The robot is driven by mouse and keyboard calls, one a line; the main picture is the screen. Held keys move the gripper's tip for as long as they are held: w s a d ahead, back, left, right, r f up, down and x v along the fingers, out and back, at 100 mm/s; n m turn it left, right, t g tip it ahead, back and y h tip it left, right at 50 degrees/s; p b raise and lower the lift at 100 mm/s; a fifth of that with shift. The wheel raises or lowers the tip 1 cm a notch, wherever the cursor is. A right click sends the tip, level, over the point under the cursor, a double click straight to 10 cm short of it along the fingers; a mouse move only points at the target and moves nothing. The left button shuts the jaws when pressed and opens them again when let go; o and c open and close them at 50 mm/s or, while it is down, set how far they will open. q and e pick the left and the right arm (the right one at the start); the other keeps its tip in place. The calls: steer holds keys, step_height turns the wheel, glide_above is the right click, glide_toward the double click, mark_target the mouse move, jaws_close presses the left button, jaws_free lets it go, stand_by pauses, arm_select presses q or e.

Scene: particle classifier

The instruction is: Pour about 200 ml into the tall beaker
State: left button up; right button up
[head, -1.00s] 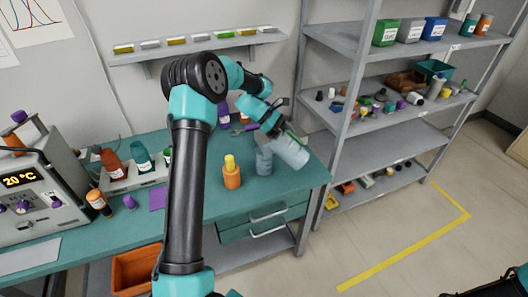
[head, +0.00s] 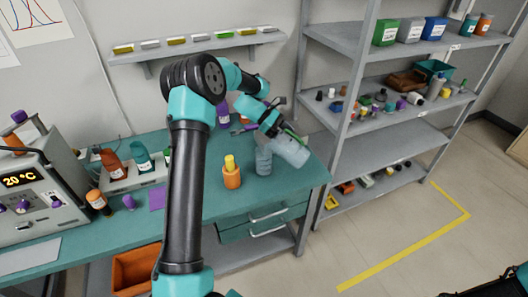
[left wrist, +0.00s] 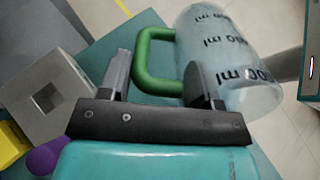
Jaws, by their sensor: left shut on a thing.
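A clear, pale blue jug (head: 291,152) with a green handle is held in the air near the right end of the bench. My left gripper (head: 281,134) is shut on the handle. In the left wrist view the green handle (left wrist: 150,62) lies between the fingers (left wrist: 158,80), and the jug's wall (left wrist: 232,50) carries ml marks. The jug is tilted. A clear tall beaker (head: 264,161) stands upright on the bench, just left of and below the jug. The jug's liquid level and any stream cannot be made out.
The teal bench (head: 200,190) ends just right of the beaker. An orange holder with a yellow top (head: 231,178) stands left of the beaker. A grey shelf rack (head: 345,125) rises close on the right. Bottles and an instrument reading 20 °C (head: 32,185) are at left.

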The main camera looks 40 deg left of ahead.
arm_select(q)
steer(key=shift+r+h, duration=0.2)
steer(key=shift+h, duration=0.2)
stand_by(0.9)
